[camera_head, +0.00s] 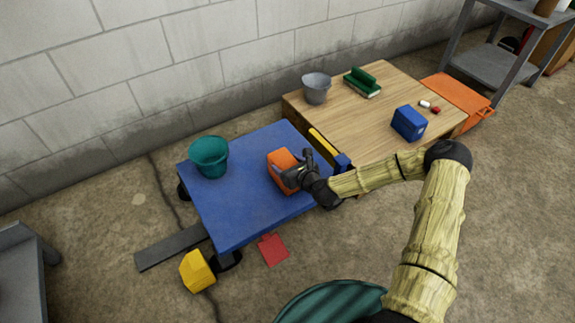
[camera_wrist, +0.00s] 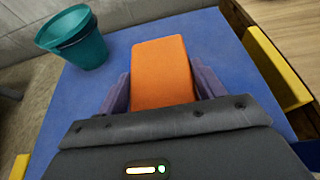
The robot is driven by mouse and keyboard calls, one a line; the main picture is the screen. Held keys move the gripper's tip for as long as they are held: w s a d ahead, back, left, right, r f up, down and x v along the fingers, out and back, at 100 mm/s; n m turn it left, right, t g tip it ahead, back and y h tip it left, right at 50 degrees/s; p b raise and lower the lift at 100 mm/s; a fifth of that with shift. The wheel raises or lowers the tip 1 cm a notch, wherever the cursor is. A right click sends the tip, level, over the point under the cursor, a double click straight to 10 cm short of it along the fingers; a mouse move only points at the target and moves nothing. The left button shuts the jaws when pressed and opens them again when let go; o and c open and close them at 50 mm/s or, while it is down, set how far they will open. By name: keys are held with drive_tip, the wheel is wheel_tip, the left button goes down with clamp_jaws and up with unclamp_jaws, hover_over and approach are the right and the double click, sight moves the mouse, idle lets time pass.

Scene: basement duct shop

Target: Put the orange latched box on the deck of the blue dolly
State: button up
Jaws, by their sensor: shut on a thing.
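The orange latched box (camera_head: 281,168) is over the right part of the blue dolly's deck (camera_head: 237,205). My gripper (camera_head: 292,173) is shut on it, with a finger along each side. In the wrist view the orange box (camera_wrist: 161,72) stands between the two fingers (camera_wrist: 163,92), with the blue deck (camera_wrist: 125,45) around it. The box looks to be at or just above the deck; I cannot tell if it touches. Its latch is not clearly visible.
A teal bucket (camera_head: 209,157) stands on the deck's left part. A wooden table (camera_head: 350,125) beside the dolly holds a grey bucket (camera_head: 316,88), a blue box (camera_head: 409,122) and a green item (camera_head: 362,82). A yellow object (camera_head: 197,271) and a red piece (camera_head: 272,249) lie on the floor.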

drive_tip(key=o, duration=1.6)
drive_tip(key=shift+s+d+r+p, duration=0.3)
drive_tip(key=shift+s+r+p, duration=0.05)
drive_tip(key=shift+p, duration=0.1)
drive_tip(key=p+v, duration=0.5)
drive_tip(key=v, duration=0.6)
drive_tip(key=shift+f, duration=0.1)
